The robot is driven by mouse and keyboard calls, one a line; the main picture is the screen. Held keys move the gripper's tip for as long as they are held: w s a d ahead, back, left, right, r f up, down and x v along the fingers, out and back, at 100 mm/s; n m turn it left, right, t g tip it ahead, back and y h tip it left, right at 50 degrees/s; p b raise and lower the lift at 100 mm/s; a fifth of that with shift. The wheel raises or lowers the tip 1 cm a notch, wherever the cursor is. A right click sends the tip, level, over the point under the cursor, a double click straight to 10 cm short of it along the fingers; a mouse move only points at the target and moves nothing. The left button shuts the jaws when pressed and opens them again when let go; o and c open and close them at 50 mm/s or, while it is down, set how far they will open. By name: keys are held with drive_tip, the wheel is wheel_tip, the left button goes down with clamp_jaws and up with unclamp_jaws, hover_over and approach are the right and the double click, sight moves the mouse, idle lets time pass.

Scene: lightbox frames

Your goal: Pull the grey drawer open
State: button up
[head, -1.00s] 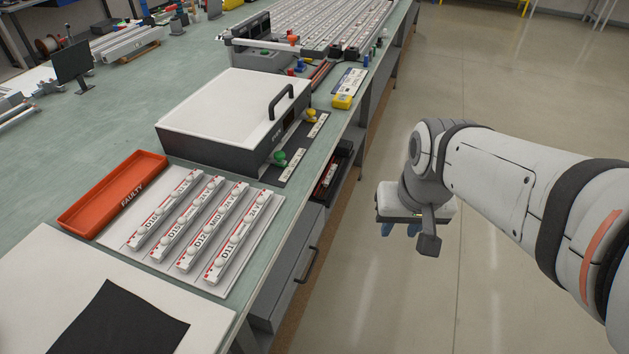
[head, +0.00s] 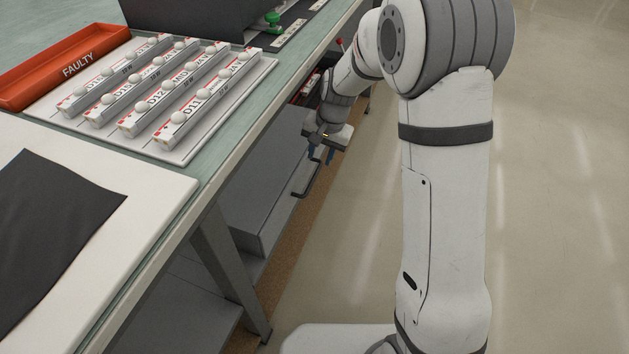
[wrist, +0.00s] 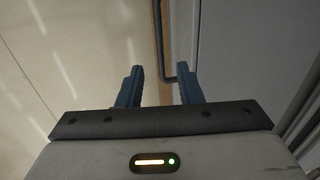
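The grey drawer (head: 278,203) is under the workbench, with a dark bar handle (head: 309,182) on its front. My gripper (head: 320,154) is beside the drawer front, close to the handle, pointing down. In the wrist view, my gripper (wrist: 159,88) is open, with two blue fingers apart and nothing shut between them. The handle (wrist: 164,50) shows as a dark bar in the gap between the fingers, bending right near the right fingertip. The drawer front (wrist: 240,50) fills the right side. I cannot tell whether the fingers are level with the bar.
The bench top (head: 232,142) overhangs at left, with a white tray (head: 196,147) of labelled modules and a red FAULTY bin (head: 60,65). A bench leg (head: 232,265) stands nearer than the drawer. The floor (head: 560,200) to the right is clear.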

sight(313, 177)
drive_tip(key=f+b, duration=0.1)
drive_tip(key=f, duration=0.1)
drive_tip(key=a+f+b, duration=0.1)
drive_tip(key=f, duration=0.5)
drive_tip(key=shift+w+a+b, duration=0.2)
drive_tip(key=shift+w+b, duration=0.1)
drive_tip(key=shift+b, duration=0.1)
drive_tip(key=shift+r, duration=0.1)
clamp_jaws()
drive_tip(key=shift+a, duration=0.1)
